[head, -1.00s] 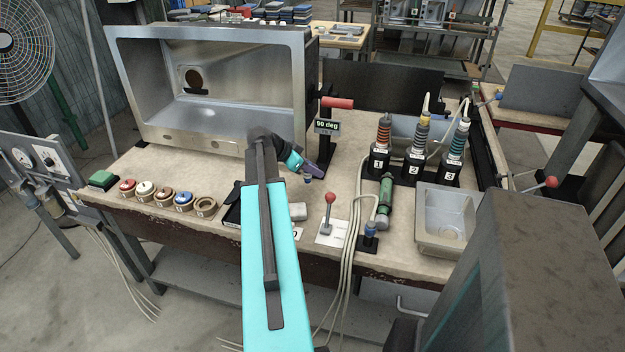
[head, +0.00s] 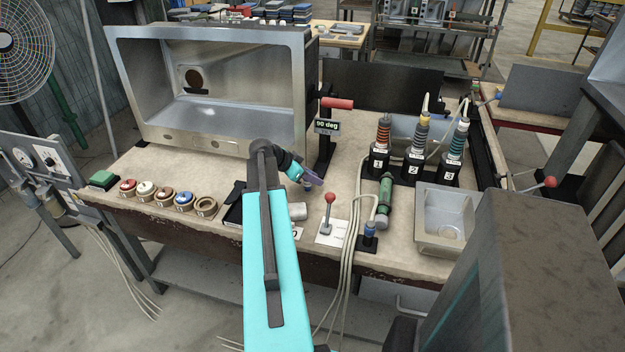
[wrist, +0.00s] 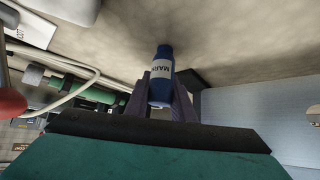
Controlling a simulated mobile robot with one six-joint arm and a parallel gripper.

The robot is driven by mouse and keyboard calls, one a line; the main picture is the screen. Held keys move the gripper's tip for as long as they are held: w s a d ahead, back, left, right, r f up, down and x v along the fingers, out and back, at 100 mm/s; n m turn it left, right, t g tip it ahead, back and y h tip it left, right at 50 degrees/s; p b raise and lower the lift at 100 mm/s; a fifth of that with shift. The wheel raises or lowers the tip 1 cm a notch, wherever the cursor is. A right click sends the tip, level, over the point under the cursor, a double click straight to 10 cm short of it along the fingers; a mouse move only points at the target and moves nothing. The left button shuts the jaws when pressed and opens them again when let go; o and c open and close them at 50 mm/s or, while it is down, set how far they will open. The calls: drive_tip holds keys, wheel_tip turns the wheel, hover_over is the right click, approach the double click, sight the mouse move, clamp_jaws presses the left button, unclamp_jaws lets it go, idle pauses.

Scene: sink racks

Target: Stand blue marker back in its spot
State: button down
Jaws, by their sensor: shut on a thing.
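My gripper (head: 311,180) is above the middle of the bench, left of the red-knobbed lever. In the wrist view its two purple-grey fingers (wrist: 172,90) are shut on a blue marker (wrist: 160,90) with a white label reading "MAR…". The marker's lower body lies between the fingers. In the head view only a small blue piece of the marker (head: 307,187) shows below the fingers.
A red-knobbed lever (head: 329,212) stands just right of my gripper. A green cylinder (head: 385,200) and numbered coil stands (head: 417,165) are farther right.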

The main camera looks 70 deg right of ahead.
drive_tip(key=shift+f, duration=0.1)
drive_tip(key=c, duration=1.5)
unclamp_jaws()
drive_tip(key=b+v, duration=0.1)
drive_tip(key=v, duration=1.1)
drive_tip(key=shift+a+b, duration=0.1)
drive_tip(key=shift+b, duration=0.25)
